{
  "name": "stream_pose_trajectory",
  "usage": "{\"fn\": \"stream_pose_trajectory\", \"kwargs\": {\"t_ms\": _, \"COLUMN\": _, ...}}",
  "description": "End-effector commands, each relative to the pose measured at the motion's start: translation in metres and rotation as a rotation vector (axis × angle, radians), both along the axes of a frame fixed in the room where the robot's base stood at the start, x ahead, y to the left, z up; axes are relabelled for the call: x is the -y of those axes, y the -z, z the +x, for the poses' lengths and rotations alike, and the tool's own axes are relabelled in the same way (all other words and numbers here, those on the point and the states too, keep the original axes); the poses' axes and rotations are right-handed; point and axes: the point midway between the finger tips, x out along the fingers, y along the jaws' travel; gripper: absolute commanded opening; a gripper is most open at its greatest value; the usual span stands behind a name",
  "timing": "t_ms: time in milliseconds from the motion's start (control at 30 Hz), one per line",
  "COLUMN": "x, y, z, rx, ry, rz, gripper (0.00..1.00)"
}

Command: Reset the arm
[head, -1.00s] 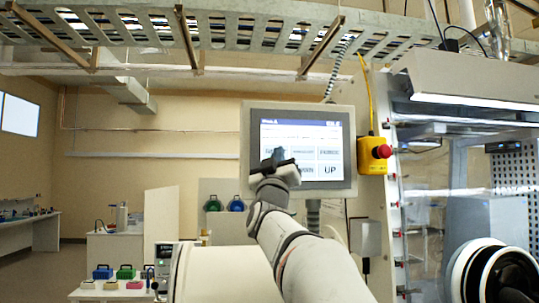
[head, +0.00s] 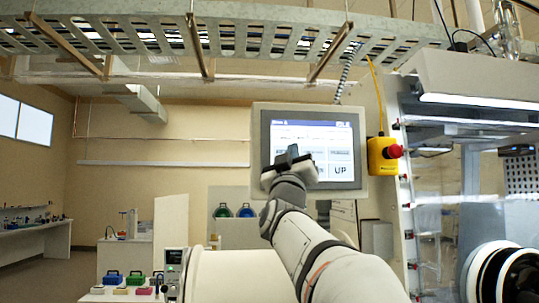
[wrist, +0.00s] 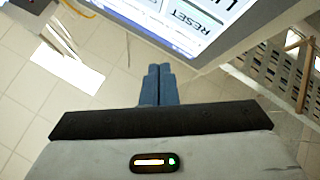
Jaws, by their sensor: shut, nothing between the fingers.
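A touch panel (head: 340,132) with a grey frame and on-screen buttons hangs in the middle of the head view. An UP button shows at its lower right, and my gripper hides part of the button rows. In the wrist view the panel's screen (wrist: 190,22) is at the top edge, with a RESET button (wrist: 196,18) readable and tilted. My gripper (head: 291,151) is in front of the panel's lower left part in the head view. In the wrist view its fingers (wrist: 159,85) are shut together and empty, apart from the screen in the picture. Whether they touch the panel cannot be told.
A yellow box with a red emergency button (head: 394,151) is just right of the panel. A glovebox with a round black-and-white port (head: 500,272) stands at the right. A metal cable tray (head: 200,38) runs overhead. A bench with coloured boxes (head: 125,278) is at the lower left.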

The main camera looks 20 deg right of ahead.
Motion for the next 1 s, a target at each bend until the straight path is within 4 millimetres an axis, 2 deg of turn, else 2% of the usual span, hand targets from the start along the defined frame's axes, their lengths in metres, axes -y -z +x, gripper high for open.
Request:
{"fn": "stream_pose_trajectory", "kwargs": {"t_ms": 633, "x": -0.002, "y": 0.004, "z": 0.002, "rx": -0.012, "ry": -0.010, "rz": 0.003, "gripper": 0.00}}
{"fn": "stream_pose_trajectory", "kwargs": {"t_ms": 667, "x": -0.006, "y": 0.011, "z": 0.005, "rx": -0.041, "ry": -0.034, "rz": 0.013, "gripper": 0.00}}
{"fn": "stream_pose_trajectory", "kwargs": {"t_ms": 767, "x": -0.026, "y": 0.053, "z": 0.020, "rx": -0.187, "ry": -0.146, "rz": 0.066, "gripper": 0.00}}
{"fn": "stream_pose_trajectory", "kwargs": {"t_ms": 867, "x": -0.055, "y": 0.118, "z": 0.029, "rx": -0.392, "ry": -0.282, "rz": 0.157, "gripper": 0.00}}
{"fn": "stream_pose_trajectory", "kwargs": {"t_ms": 900, "x": -0.067, "y": 0.147, "z": 0.030, "rx": -0.481, "ry": -0.330, "rz": 0.198, "gripper": 0.00}}
{"fn": "stream_pose_trajectory", "kwargs": {"t_ms": 967, "x": -0.083, "y": 0.191, "z": 0.025, "rx": -0.608, "ry": -0.389, "rz": 0.263, "gripper": 0.00}}
{"fn": "stream_pose_trajectory", "kwargs": {"t_ms": 1000, "x": -0.094, "y": 0.219, "z": 0.020, "rx": -0.693, "ry": -0.421, "rz": 0.307, "gripper": 0.00}}
